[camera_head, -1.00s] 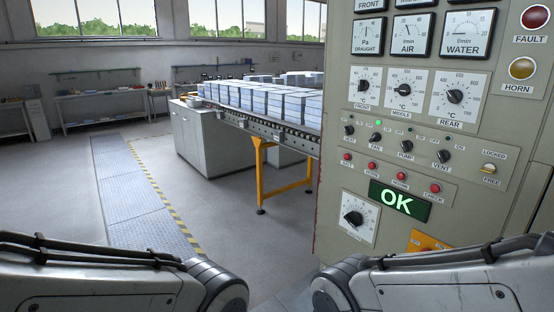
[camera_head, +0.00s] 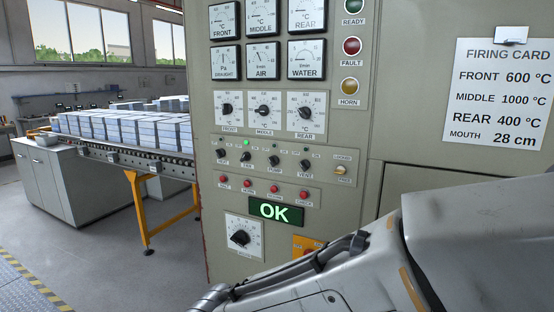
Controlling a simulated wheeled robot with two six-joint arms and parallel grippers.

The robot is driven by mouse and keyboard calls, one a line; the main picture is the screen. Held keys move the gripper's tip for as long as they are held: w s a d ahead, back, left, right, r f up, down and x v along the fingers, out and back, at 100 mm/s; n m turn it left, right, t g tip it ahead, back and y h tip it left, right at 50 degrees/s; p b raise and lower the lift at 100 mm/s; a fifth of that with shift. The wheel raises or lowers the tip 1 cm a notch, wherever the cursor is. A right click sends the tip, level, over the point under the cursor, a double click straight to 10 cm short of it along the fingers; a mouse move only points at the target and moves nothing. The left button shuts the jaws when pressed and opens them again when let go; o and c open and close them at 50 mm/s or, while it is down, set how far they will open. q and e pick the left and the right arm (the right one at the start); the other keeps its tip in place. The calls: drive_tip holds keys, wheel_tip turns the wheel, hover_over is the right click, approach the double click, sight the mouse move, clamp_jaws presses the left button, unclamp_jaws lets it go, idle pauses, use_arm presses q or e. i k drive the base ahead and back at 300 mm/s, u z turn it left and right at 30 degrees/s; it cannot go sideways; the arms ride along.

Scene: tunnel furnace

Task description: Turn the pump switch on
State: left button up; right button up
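The pump switch (camera_head: 274,160) is a small black rotary knob in the row of switches on the grey-beige control panel (camera_head: 232,285). It sits between the fan switch (camera_head: 247,157) and the vent switch (camera_head: 305,165). A green lamp (camera_head: 247,142) is lit above the fan switch; the small lamp above the pump switch looks dark. The knob's exact pointing is too small to read. My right arm crosses the lower right of the view, below and right of the switches, apart from the pump switch. Neither of my grippers shows.
A green OK display (camera_head: 274,210) and red buttons sit below the switches. Dials (camera_head: 264,111) and gauges (camera_head: 263,61) are above. A firing card (camera_head: 500,90) hangs at the right. A conveyor with pale stacked blocks (camera_head: 135,128) stands at the left. Floor at lower left is clear.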

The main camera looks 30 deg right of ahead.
sight(274, 160)
drive_tip(key=z, duration=0.5)
drive_tip(key=k, duration=1.15)
drive_tip(key=u, duration=0.6)
drive_tip(key=i, duration=1.85)
drive_tip(key=z, duration=0.7)
